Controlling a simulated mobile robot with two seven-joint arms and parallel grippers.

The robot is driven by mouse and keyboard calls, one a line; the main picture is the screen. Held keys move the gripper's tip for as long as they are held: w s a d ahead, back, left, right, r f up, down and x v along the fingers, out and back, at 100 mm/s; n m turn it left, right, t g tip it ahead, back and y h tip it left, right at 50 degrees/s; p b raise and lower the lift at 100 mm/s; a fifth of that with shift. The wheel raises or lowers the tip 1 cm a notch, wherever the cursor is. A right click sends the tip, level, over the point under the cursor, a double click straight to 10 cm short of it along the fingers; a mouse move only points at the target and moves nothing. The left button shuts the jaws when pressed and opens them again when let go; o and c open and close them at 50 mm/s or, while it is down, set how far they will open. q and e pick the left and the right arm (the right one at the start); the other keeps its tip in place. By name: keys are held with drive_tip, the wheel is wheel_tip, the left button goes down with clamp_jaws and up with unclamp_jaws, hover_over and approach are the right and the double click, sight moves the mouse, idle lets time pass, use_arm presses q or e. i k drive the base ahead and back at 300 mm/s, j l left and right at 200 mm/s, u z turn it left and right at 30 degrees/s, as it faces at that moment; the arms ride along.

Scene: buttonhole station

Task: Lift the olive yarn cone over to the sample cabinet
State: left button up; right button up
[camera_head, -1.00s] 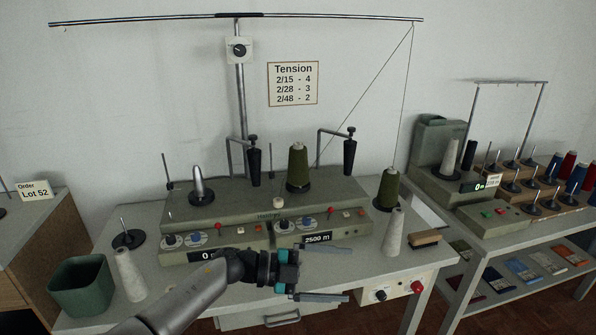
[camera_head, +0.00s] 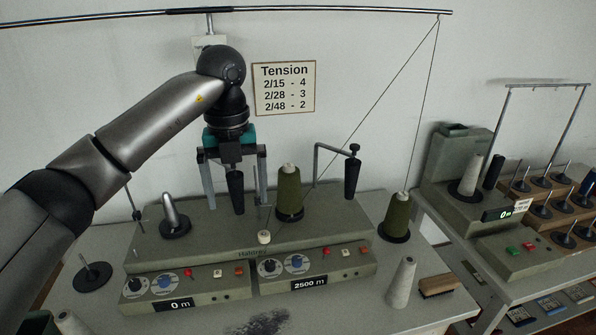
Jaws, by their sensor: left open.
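No sample cabinet is identifiable. My right gripper is out of view.
A metal cone (camera_head: 171,218) is on the machine's left. A black post (camera_head: 352,177) stands right of the first olive cone. Another winder (camera_head: 480,222) is further right.

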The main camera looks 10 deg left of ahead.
sight(289, 196)
drive_tip(key=i, duration=1.2)
